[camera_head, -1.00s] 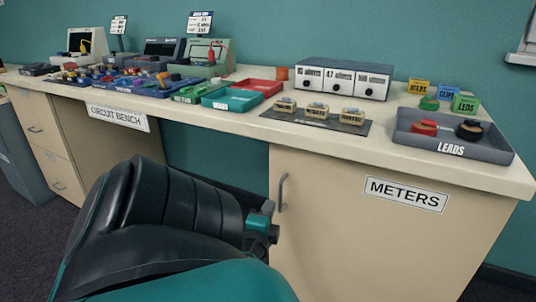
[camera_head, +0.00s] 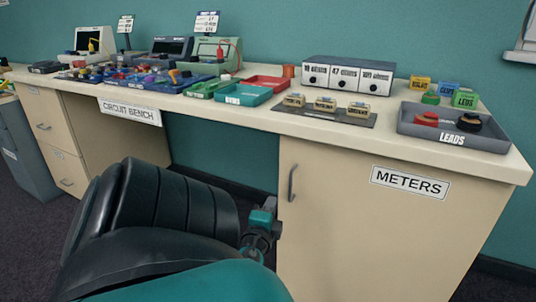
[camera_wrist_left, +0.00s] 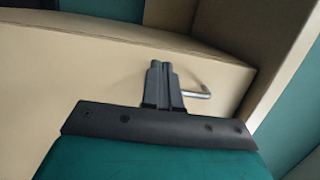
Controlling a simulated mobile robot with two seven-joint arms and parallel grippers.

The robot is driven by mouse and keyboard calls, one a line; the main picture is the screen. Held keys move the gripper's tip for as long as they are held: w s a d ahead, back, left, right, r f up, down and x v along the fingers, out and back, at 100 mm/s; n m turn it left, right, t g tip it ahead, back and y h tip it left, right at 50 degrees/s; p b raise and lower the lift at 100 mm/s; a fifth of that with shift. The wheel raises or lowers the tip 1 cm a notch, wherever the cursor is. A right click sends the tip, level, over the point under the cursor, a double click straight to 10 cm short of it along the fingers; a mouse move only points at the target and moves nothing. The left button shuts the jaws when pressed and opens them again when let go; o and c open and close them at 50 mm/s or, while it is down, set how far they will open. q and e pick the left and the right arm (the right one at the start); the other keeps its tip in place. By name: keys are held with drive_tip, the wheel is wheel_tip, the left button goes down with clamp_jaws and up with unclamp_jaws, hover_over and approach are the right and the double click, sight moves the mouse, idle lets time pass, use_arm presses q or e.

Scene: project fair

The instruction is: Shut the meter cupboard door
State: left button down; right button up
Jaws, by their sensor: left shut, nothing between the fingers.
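The meter cupboard door (camera_head: 345,235) is a cream panel under the right part of the bench, below the METERS label (camera_head: 409,183). In the head view it looks about flush with the cupboard front; I cannot tell if a thin gap remains. Its grey bar handle (camera_head: 292,183) is upright near the left edge. My left gripper (camera_head: 268,212) is just left of the handle, shut and empty. In the left wrist view its closed fingers (camera_wrist_left: 160,82) overlap the cream panel (camera_wrist_left: 95,85), beside the handle (camera_wrist_left: 197,95); contact is unclear. My right gripper is out of view.
The bench top (camera_head: 330,138) carries trays, a meter box (camera_head: 347,76) and a grey LEADS tray (camera_head: 455,128). A drawer unit (camera_head: 55,150) stands at the left. Left of the cupboard is open knee space, partly hidden by my left arm.

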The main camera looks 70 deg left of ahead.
use_arm(q)
drive_tip(key=s+a+b, duration=0.1)
drive_tip(key=s+a, duration=0.1)
drive_tip(key=s, duration=0.8)
drive_tip(key=shift+a, duration=0.2)
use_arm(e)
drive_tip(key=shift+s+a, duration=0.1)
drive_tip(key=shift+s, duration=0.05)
